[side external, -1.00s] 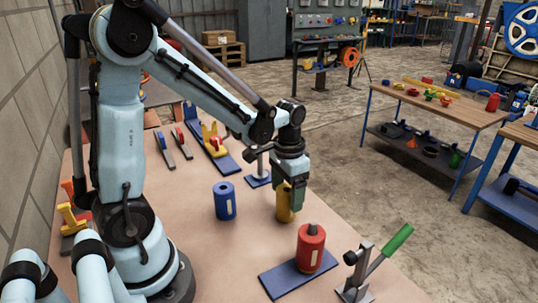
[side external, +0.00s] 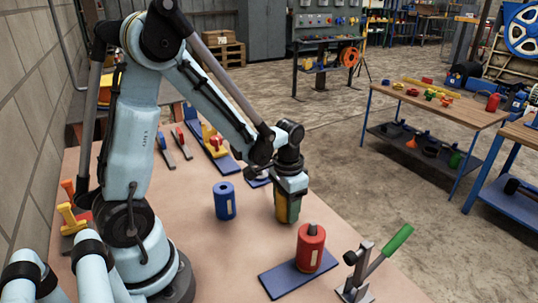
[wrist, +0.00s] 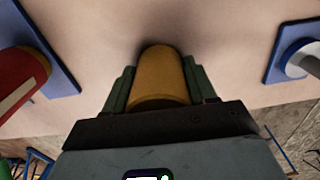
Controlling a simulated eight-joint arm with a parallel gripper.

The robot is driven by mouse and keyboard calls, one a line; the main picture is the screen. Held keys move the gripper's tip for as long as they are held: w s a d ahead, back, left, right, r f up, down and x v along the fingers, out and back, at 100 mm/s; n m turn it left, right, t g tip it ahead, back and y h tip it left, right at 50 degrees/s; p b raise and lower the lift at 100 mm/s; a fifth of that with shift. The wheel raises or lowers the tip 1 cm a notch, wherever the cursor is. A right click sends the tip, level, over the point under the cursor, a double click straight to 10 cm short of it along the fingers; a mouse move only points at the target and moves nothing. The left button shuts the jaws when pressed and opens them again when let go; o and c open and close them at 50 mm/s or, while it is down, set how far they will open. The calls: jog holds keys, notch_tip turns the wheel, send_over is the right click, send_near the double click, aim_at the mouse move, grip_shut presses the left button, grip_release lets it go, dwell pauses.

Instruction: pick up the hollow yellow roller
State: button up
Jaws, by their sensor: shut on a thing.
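The yellow roller (side external: 281,209) is upright between the green fingers of my gripper (side external: 288,206), near the middle of the table. In the wrist view the roller (wrist: 160,72) shows its rounded side between both fingers of my gripper (wrist: 156,88), which is shut on it. Its far end faces the table surface. The fingers and wrist hide most of it in the side view, so its hole is not visible. I cannot tell whether its bottom touches the table.
A blue hollow roller (side external: 224,200) stands to the left. A red roller (side external: 310,248) sits on a blue plate (side external: 284,280) in front, beside a green-handled lever clamp (side external: 372,262). Another blue plate (wrist: 293,45) with a post is behind my gripper. Bare table lies between them.

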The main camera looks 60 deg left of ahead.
jog(key=c, duration=0.3)
notch_tip(320, 180, up, 9)
jog(key=a+r+n, duration=0.1)
jog(key=a+r, duration=0.2)
jog(key=a, duration=0.2)
jog(key=w+a+r+n, duration=0.1)
jog(key=a+r+n, duration=0.1)
jog(key=a+r, duration=0.2)
jog(key=a+r+n, duration=0.1)
jog(key=a+r, duration=0.3)
jog(key=a, duration=0.3)
jog(key=shift+w+a+r+n, duration=0.1)
jog(key=shift+w+a+n, duration=0.2)
jog(key=shift+w, duration=0.05)
